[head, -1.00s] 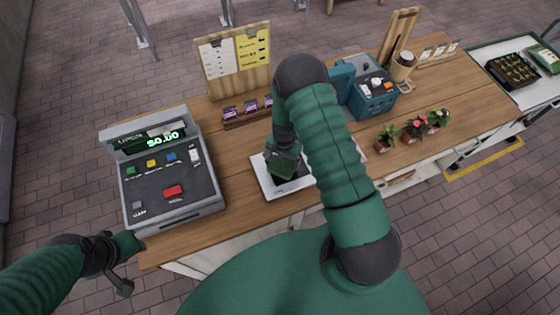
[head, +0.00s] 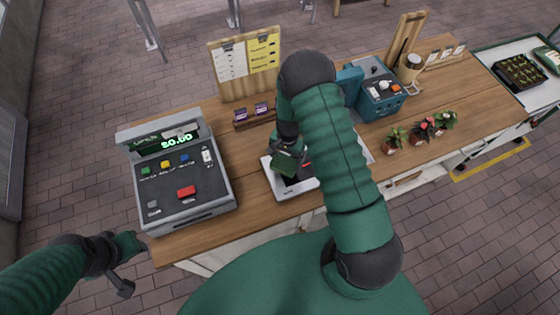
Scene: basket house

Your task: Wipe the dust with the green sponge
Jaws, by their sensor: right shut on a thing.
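My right gripper (head: 288,148) is above the middle of the counter, shut on the green sponge (head: 287,163). The sponge is tilted over a white flat tray (head: 288,195) with a dark inner area. Whether it touches the tray's surface, I cannot tell. My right arm hides the tray's right part. No dust can be made out at this size. My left gripper (head: 125,265) is at the lower left, off the counter's front left corner, with nothing seen in it. Its jaw gap is not clear.
A grey cash register (head: 185,192) stands left of the tray on the wooden counter (head: 240,170). Behind are a small snack rack (head: 255,118) and a menu board (head: 247,75). A blue machine (head: 380,98) and potted plants (head: 421,127) stand to the right.

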